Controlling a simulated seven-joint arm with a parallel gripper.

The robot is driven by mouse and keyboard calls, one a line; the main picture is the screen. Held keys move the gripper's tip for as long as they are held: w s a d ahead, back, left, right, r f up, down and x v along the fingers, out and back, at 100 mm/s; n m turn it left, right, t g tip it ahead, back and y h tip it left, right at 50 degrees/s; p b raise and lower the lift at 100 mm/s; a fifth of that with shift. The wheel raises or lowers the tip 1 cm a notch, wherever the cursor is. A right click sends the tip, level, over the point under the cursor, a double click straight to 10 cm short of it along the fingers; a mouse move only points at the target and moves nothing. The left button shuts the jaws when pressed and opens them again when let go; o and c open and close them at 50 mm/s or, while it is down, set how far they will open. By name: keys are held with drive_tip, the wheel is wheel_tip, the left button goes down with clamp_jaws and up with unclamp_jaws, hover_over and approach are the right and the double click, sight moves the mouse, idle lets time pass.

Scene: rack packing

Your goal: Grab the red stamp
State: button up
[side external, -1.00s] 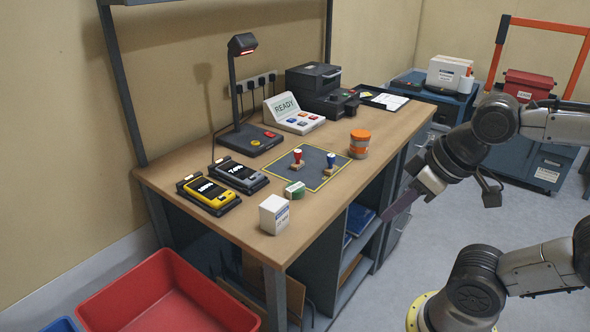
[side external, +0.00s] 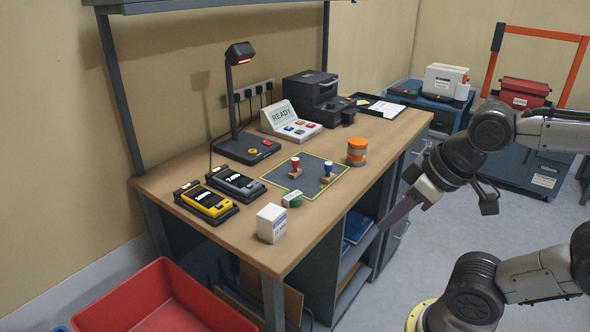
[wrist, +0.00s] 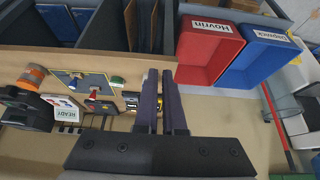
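The red stamp (side external: 295,166) stands on the dark mat (side external: 323,187) with the yellow border on the workbench. A blue stamp (side external: 327,171) stands just to its right on the same mat. My gripper (side external: 396,213) is off the bench's right-hand edge in the side view, well apart from both stamps, with its fingers pointing down and left. In the wrist view my two dark fingers (wrist: 160,88) lie close together with a thin gap and nothing visible between them. The stamps look very small in that view.
A green-and-white block (side external: 292,199) lies at the mat's front edge, with a white box (side external: 271,223) nearer. The READY console (side external: 291,122), lamp and two handheld devices (side external: 207,203) line the back and left. A red bin (side external: 150,300) is below.

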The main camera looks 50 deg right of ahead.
drive_tip(key=o, duration=0.9)
drive_tip(key=w+d+r+m+t+h, duration=0.1)
drive_tip(key=w+d+r+m, duration=0.2)
drive_tip(key=w+r, duration=0.5)
drive_tip(key=w+d+r+m+h, duration=0.1)
drive_tip(key=w+d+r+m, duration=0.3)
drive_tip(key=w, duration=0.6)
drive_tip(key=m+g+h, duration=0.1)
drive_tip(key=m+g, duration=0.1)
drive_tip(key=g, duration=0.1)
hover_over(295, 159)
drive_tip(key=s+a, duration=0.3)
drive_tip(key=s, duration=0.1)
wheel_tip(295, 159, down, 16)
drive_tip(key=x, duration=0.6)
drive_tip(key=shift+w+f, duration=0.3)
drive_tip(key=shift+f, duration=0.05)
drive_tip(key=shift+x, duration=2.9)
